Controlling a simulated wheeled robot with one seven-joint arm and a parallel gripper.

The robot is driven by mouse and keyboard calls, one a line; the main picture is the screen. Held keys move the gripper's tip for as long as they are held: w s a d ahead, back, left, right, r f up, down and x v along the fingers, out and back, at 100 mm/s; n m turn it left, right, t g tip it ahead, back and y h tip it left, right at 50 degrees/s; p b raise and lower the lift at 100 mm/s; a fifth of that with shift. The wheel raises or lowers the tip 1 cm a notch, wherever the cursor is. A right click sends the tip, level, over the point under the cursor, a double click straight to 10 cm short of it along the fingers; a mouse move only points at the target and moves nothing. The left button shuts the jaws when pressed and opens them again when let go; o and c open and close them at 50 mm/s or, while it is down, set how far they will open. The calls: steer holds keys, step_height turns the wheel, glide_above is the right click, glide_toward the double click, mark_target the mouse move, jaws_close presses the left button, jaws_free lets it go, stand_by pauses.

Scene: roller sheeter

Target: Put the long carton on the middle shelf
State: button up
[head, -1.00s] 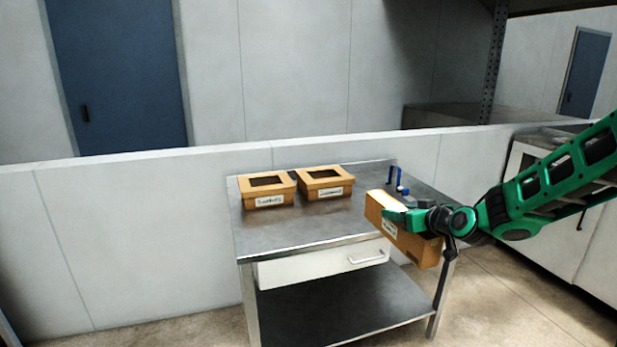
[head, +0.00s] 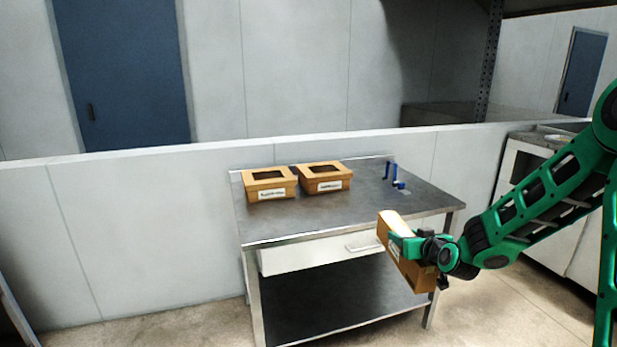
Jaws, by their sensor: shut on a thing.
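The long carton (head: 407,270) is brown with a pale label. It is tilted and held in the air in front of the right front part of the metal table. My gripper (head: 402,242) is shut on it near its middle, with a green finger across its side. The far finger is hidden behind the carton. The middle shelf cannot be made out for certain. The metal table (head: 300,222) has a top, a white drawer (head: 320,252) and a dark lower shelf (head: 330,300).
Two brown boxes with dark openings, a left one (head: 270,190) and a right one (head: 325,185), stand on the tabletop. A low wall (head: 120,240) runs behind. A white cabinet (head: 560,210) stands at right.

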steer(key=s+f+h, duration=0.1)
steer(key=s+f, duration=0.1)
steer(key=f, duration=0.5)
steer(key=s+f+m+h, duration=0.1)
steer(key=s+f, duration=0.1)
steer(key=f, duration=0.5)
steer(key=shift+s+d+m, duration=0.3)
steer(key=shift+d, duration=0.1)
